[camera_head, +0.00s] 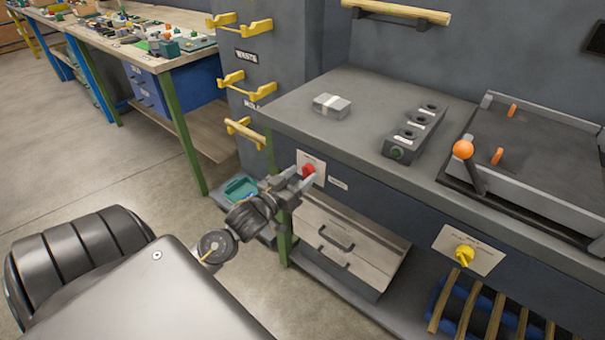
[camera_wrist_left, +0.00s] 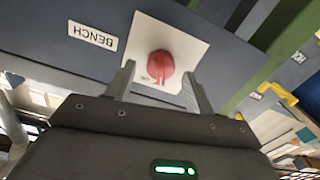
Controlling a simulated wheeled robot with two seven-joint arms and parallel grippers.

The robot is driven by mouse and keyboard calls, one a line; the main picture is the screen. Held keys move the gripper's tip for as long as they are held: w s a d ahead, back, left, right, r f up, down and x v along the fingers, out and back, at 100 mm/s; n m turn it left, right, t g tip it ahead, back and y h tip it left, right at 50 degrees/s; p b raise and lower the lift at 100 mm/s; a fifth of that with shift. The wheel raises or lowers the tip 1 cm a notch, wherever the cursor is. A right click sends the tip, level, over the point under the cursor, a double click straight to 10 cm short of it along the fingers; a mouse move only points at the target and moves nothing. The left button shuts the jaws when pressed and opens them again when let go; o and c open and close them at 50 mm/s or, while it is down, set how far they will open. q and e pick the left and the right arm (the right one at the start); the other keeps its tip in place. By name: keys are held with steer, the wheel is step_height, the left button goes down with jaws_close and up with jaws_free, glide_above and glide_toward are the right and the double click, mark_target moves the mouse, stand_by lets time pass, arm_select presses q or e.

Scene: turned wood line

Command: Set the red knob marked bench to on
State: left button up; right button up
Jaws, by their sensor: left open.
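The red knob (camera_head: 309,170) sits on a pale plate on the front of the grey bench, below its top. In the left wrist view the red knob (camera_wrist_left: 160,66) shows on its white plate (camera_wrist_left: 172,38), with a label reading BENCH (camera_wrist_left: 93,36) beside it. My left gripper (camera_head: 300,180) is at the knob in the head view. In the left wrist view the left gripper's (camera_wrist_left: 158,84) two fingers are apart, one on each side of the knob's lower part. I cannot tell whether they touch it. My right gripper is not in view.
A yellow knob (camera_head: 464,254) is on another plate farther right on the bench front. An orange-balled lever (camera_head: 463,150) rises on the bench top.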

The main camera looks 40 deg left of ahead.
arm_select(q)
steer(key=shift+w, duration=0.75)
steer(key=c, duration=1)
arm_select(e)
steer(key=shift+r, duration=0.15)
arm_select(q)
steer(key=m+p, duration=0.3)
steer(key=shift+r+m, duration=0.2)
steer(key=shift+m, duration=0.1)
steer(key=m+p, duration=0.3)
steer(key=m, duration=0.1)
steer(key=shift+d+f+m, duration=0.1)
steer(key=shift+m, duration=0.3)
steer(key=shift+f+m, duration=0.1)
steer(key=shift+m, duration=0.3)
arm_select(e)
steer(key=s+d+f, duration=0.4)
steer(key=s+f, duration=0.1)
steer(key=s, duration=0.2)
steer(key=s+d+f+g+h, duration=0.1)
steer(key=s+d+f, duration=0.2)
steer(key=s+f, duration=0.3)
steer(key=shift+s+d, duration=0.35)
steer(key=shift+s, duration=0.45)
